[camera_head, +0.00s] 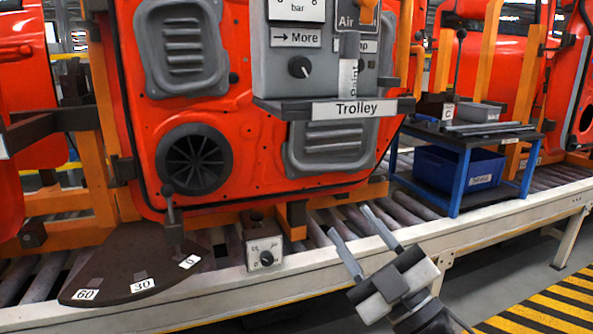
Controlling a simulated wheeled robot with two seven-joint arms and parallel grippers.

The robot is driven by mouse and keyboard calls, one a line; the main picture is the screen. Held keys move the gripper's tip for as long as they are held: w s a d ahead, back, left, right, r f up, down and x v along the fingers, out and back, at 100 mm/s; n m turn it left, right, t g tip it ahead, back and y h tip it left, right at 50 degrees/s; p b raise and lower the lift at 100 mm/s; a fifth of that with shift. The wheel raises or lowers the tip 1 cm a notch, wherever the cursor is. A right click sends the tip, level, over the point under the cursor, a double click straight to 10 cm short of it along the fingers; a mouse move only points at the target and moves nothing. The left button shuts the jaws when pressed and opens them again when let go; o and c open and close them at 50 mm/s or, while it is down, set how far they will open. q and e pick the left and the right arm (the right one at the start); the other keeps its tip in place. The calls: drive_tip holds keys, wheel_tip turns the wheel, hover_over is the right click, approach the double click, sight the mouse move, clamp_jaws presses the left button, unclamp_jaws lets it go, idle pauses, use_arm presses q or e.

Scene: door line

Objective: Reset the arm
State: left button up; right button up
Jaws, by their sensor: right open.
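My right gripper (357,242) comes in from the bottom right. Its two grey fingers are spread apart with nothing between them. It is in front of the roller conveyor's near rail, below the red door panel (262,120). My left gripper is not in view. A dark fan-shaped plate (120,262) at the lower left carries labels 60, 30 and 0. Whether this lever is the task's arm I cannot tell.
A grey control box (288,72) with a Trolley shelf (335,108) hangs before the door. A small dial box (263,252) sits on the conveyor (330,252). A blue-framed table (462,150) holds a blue bin (455,168) at right. Floor at lower right is clear, with yellow-black stripes.

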drive_tip(key=s+d+f+m+g+h+p, duration=0.1)
drive_tip(key=s+d+f+m+h, duration=0.15)
drive_tip(key=f+m+h, duration=0.55)
drive_tip(key=s+d+f+m+g+h, duration=0.2)
drive_tip(key=s+f+m, duration=0.1)
drive_tip(key=f, duration=0.8)
drive_tip(key=s+f+m+g+h+p, duration=0.1)
drive_tip(key=s+f+m+g, duration=0.2)
drive_tip(key=s+f, duration=0.9)
drive_tip(key=g, duration=0.2)
drive_tip(key=shift+s+d+g, duration=0.25)
drive_tip(key=shift+d+g, duration=0.1)
drive_tip(key=shift+g, duration=0.05)
